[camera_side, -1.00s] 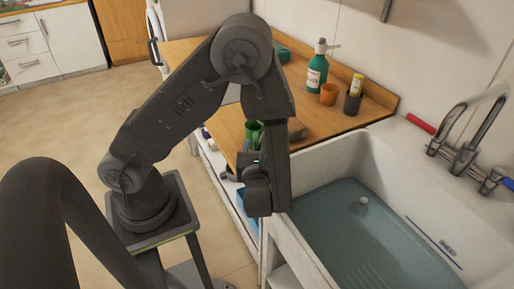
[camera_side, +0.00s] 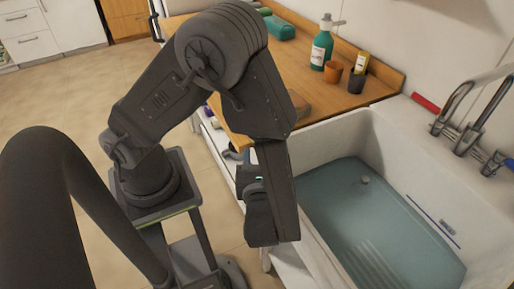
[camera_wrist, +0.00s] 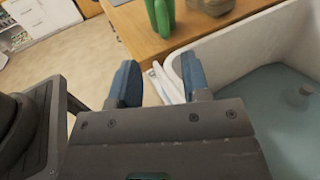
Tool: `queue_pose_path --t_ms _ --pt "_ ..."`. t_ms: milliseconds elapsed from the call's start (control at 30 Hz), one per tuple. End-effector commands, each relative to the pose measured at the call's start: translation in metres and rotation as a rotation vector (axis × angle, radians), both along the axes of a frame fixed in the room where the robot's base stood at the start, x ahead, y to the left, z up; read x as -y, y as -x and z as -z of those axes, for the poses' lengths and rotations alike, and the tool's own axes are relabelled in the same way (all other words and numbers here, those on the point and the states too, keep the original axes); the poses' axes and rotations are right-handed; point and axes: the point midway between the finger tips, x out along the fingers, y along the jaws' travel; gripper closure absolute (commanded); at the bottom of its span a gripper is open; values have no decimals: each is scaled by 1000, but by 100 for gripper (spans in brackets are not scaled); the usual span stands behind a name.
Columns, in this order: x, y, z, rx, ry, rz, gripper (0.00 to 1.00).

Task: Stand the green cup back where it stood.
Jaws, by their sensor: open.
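The green cup (camera_wrist: 160,14) stands on the wooden counter near its front edge, at the top of the wrist view and cut off by the frame. In the side view my arm hides it. My gripper (camera_wrist: 160,82) is open, with its two blue fingers apart and nothing between them. The cup is beyond the fingertips, clear of them. In the side view my gripper hangs low in front of the counter, left of the sink, its fingers not clearly seen.
A brown block (camera_side: 299,106) lies on the counter (camera_side: 345,100). Behind it stand a green pump bottle (camera_side: 321,50), an orange cup (camera_side: 333,71) and a dark holder (camera_side: 356,83). The water-filled sink (camera_side: 375,215) is at right, with its rim close to my gripper.

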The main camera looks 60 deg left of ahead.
Motion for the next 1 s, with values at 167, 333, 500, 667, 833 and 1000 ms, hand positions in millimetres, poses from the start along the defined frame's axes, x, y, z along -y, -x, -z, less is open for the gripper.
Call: queue_pose_path --t_ms 167,333,500,667,833,1000 --pt "-17 8 -17 55 193 -188 57" --pt "-38 27 -38 188 550 -504 57" --pt "-42 40 -59 389 931 -789 57" --pt "-37 42 -87 636 1291 -999 57" --pt "-33 37 -124 927 1644 -1132 57" --pt "-33 34 -154 1137 1871 -1175 57"
